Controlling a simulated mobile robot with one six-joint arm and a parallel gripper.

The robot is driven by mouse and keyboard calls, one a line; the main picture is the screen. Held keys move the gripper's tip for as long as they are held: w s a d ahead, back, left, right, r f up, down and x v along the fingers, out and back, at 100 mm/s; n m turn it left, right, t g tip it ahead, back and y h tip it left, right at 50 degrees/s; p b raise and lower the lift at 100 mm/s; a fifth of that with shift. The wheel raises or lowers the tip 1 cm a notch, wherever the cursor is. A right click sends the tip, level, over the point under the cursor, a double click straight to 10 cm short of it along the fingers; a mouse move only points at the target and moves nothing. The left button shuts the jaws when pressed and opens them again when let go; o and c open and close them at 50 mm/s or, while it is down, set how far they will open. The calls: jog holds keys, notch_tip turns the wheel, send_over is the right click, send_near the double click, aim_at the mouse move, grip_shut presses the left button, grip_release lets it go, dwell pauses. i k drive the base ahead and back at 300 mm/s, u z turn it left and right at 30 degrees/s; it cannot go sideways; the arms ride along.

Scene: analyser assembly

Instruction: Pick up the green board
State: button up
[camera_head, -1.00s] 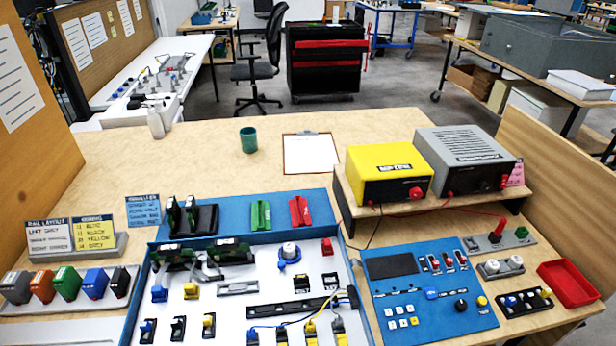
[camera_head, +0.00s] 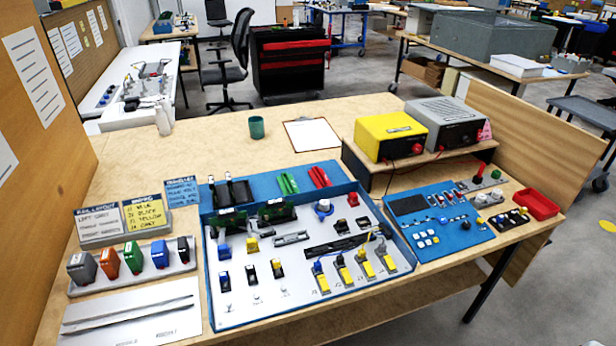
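Two dark green boards stand at the back left of the open blue-walled case (camera_head: 208,290): a left board (camera_head: 230,224) and a right board (camera_head: 277,211). Both sit low among black parts, and their lower edges are hard to make out. Just behind them, a black holder (camera_head: 230,192) with two upright posts stands on the blue strip. A bright green flat piece (camera_head: 288,184) lies on the same strip, left of a red one (camera_head: 320,177). I cannot tell which green piece is the task's board. My gripper is not in view.
A rack of coloured modules (camera_head: 135,262) and a metal plate (camera_head: 130,318) lie left of the case. A blue control panel (camera_head: 440,222), yellow supply (camera_head: 391,136), grey supply (camera_head: 446,122) and red tray (camera_head: 537,204) are to the right. Bare wood lies around the green cup (camera_head: 256,127).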

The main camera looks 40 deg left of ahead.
aim_at(230, 218)
jog(key=k, duration=1.35)
jog(key=u, duration=1.85)
jog(key=i, duration=1.65)
jog(key=u, duration=0.1)
